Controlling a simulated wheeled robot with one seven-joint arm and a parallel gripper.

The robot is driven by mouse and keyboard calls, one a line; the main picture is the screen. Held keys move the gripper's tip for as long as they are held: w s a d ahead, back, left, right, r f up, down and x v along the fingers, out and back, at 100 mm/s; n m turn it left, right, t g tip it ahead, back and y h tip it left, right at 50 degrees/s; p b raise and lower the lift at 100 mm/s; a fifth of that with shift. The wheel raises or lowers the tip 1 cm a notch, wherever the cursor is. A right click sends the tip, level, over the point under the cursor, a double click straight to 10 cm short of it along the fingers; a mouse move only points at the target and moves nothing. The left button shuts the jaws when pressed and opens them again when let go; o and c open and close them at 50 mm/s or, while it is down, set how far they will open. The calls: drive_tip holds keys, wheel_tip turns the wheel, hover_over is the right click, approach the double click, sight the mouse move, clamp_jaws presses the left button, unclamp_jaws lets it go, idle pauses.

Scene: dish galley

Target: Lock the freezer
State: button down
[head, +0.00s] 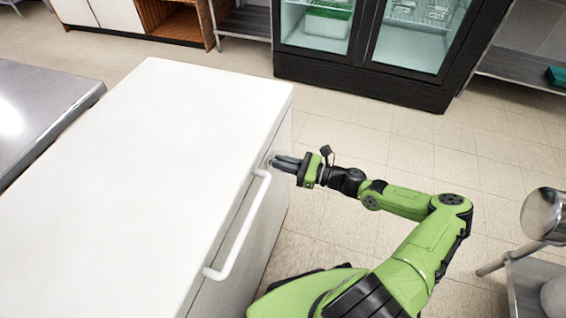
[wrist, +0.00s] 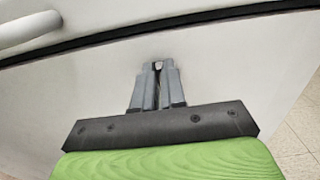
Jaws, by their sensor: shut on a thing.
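The white chest freezer (head: 150,180) stands at the left with its lid down; a dark seam runs under the lid in the wrist view. Its long white bar handle (head: 238,228) runs along the front edge and also shows at the upper left of the wrist view (wrist: 28,30). My gripper (head: 277,160) is at the freezer's front face, just beyond the handle's far end. In the wrist view my gripper (wrist: 158,68) is shut on a small light metal piece (wrist: 157,64) at the face, below the seam. The fingers hide most of it, so I cannot tell its shape or turn.
A steel counter (head: 45,105) stands left of the freezer. A glass-door fridge (head: 360,80) is at the back. A metal stand (head: 530,280) with a shiny vessel (head: 545,215) is at the right. Tiled floor (head: 430,145) between them is clear.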

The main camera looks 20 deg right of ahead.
drive_tip(key=shift+n, duration=0.3)
drive_tip(key=n, duration=0.4)
drive_tip(key=shift+s+a+p, duration=0.15)
drive_tip(key=shift+s+p, duration=0.05)
drive_tip(key=shift+p, duration=0.15)
drive_tip(key=n, duration=0.4)
drive_tip(key=shift+s+a+f+n+b, duration=0.1)
drive_tip(key=shift+s+f+n+b, duration=0.05)
drive_tip(key=shift+f+n+b, duration=0.2)
drive_tip(key=n+b, duration=0.1)
drive_tip(key=n, duration=0.3)
drive_tip(key=shift+s+a+f+n, duration=0.1)
drive_tip(key=shift+n, duration=0.25)
drive_tip(key=shift+f+n+b, duration=0.15)
drive_tip(key=shift+n+b, duration=0.5)
drive_tip(key=shift+n, duration=1.25)
drive_tip(key=c, duration=1.2)
unclamp_jaws()
